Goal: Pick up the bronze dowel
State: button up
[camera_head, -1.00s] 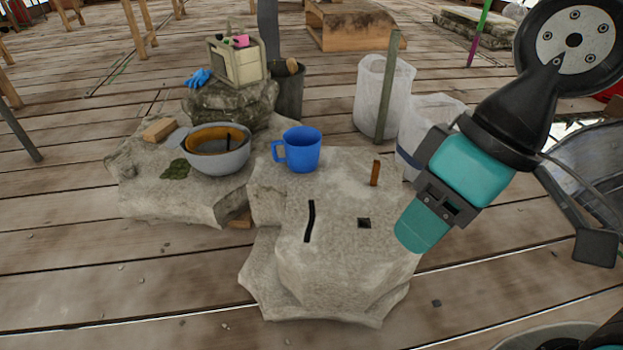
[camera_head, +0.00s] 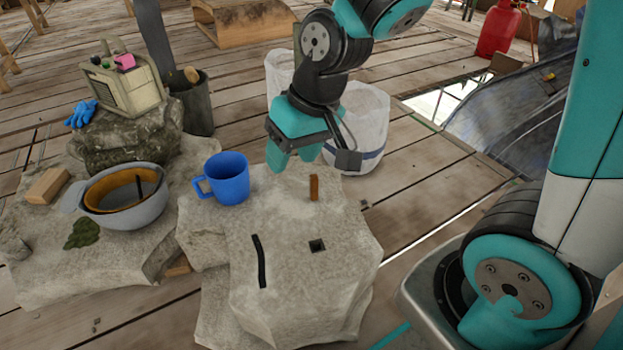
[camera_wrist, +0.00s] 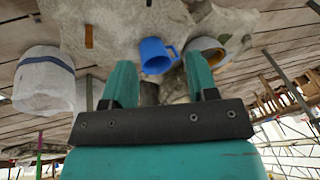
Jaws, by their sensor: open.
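The bronze dowel (camera_head: 314,188) is a short brown peg standing upright near the back right edge of the pale stone block (camera_head: 290,290). It also shows in the wrist view (camera_wrist: 88,36), at the upper left, outside the span between the fingers. My gripper (camera_head: 292,160) is open and empty. In the head view it appears just above and slightly left of the dowel, apart from it. In the wrist view the two teal fingers (camera_wrist: 158,65) point toward the blue mug (camera_wrist: 155,55) and the stones, with nothing held between them.
The blue mug (camera_head: 228,178) stands left of the dowel. The block's top has a square hole (camera_head: 317,246) and a black strip (camera_head: 259,260). A grey bowl (camera_head: 150,212) sits on the left stone. White sacks (camera_head: 370,120) stand behind the block.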

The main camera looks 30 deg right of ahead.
jog(key=w+d+f+m+t+h+p, duration=0.1)
jog(key=w+d+f+m+h+p, duration=0.15)
jog(key=w+d+f, duration=0.45)
jog(key=m+t+h, duration=0.1)
jog(key=m+h, duration=0.1)
jog(key=m, duration=0.1)
send_near(314, 177)
jog(key=b+x, duration=0.4)
jog(key=x, duration=0.1)
jog(key=shift+w+d+f, duration=0.15)
jog(key=shift+w+d, duration=0.05)
jog(key=b+x, duration=0.1)
jog(key=x, duration=0.2)
jog(key=b+x, duration=0.2)
jog(key=shift+s+a+f, duration=0.1)
jog(key=shift+f, duration=0.4)
jog(key=shift+r, duration=0.1)
grip_shut()
jog(key=shift+r, duration=0.1)
